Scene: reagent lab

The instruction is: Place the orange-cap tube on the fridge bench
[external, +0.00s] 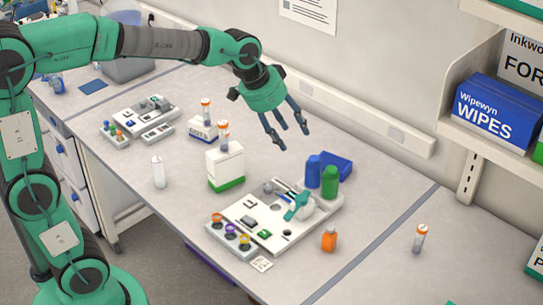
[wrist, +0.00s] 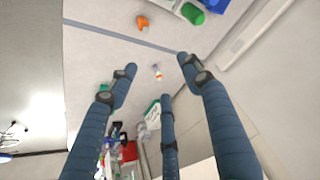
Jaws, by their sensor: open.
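Orange-cap tubes show in three places in the external view. One tube (external: 421,238) stands alone on the bench section right of the grey seam. Another (external: 206,111) is at a small white box, and a third (external: 223,135) is at a white-and-green box. I cannot tell which one the task names, or which surface is the fridge bench. My gripper (external: 291,133) is open and empty, high above the middle bench. In the wrist view, a small orange-topped tube (wrist: 157,72) shows between the spread fingers of my gripper (wrist: 158,77), well beyond them.
An orange bottle (external: 329,239) stands left of the seam. Blue and green bottles (external: 330,181) stand behind a white tray (external: 272,242) with small parts. The white-and-green box (external: 225,168) is left of it. A wall shelf (external: 480,140) overhangs the right bench, whose surface around the lone tube is clear.

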